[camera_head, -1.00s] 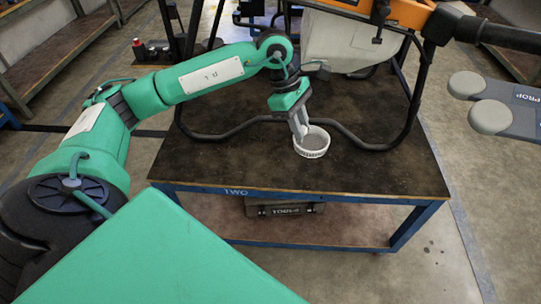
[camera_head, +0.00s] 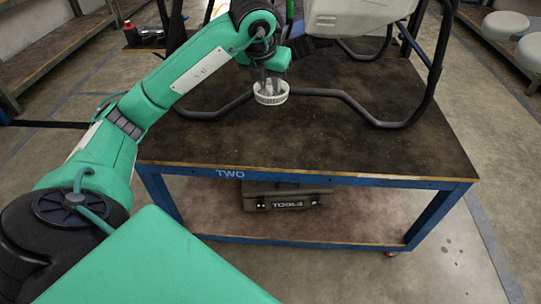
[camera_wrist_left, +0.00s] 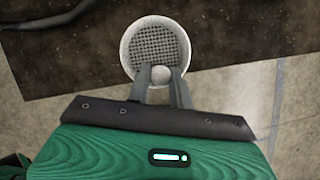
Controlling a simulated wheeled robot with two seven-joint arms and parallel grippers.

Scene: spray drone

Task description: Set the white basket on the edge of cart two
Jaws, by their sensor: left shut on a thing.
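The white basket (camera_head: 270,93) is a small round strainer with a mesh bottom. My left gripper (camera_head: 268,84) is shut on it and holds it over the dark top of cart two (camera_head: 330,145), which has a blue frame marked TWO. In the left wrist view the basket (camera_wrist_left: 155,48) shows beyond the fingers of the left gripper (camera_wrist_left: 160,85), with the cart top and floor beneath. In the head view the basket appears to be above the cart top, near the black tube frame; its exact height is hard to tell. My right gripper is not in view.
A drone with black tube legs (camera_head: 345,100) and a white tank (camera_head: 350,15) stands on the cart's back part. The front of the cart top is clear. A toolbox (camera_head: 287,197) sits on the lower shelf. Grey rounded pieces (camera_head: 505,25) lie at the right.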

